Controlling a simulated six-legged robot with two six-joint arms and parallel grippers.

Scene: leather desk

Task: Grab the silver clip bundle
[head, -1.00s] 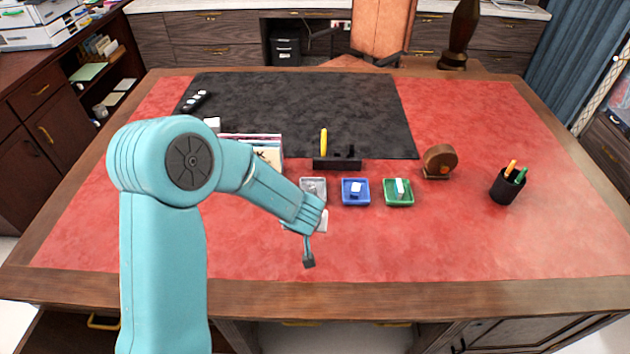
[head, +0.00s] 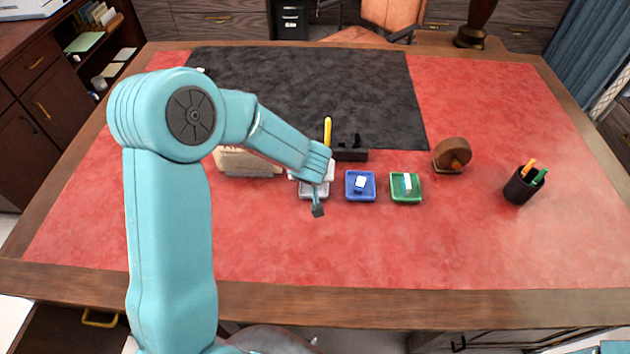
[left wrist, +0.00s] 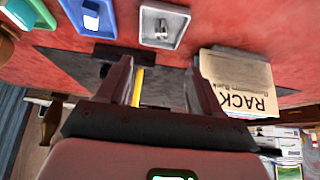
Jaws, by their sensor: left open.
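A small silver clip bundle (left wrist: 161,29) lies in a silver-grey tray (left wrist: 176,42) near the top of the left wrist view. In the head view the tray (head: 308,192) sits left of the blue tray, and my left gripper partly covers it; I cannot make out the bundle there. My left gripper (head: 318,207) is at the tray's near side. In the left wrist view its two fingers (left wrist: 160,75) are apart with nothing between them, and the bundle is beyond their tips. My right gripper is out of view.
A blue tray (head: 373,198) and a green tray (head: 417,199) stand to the right, each holding a pale item. The red desk in front is clear.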

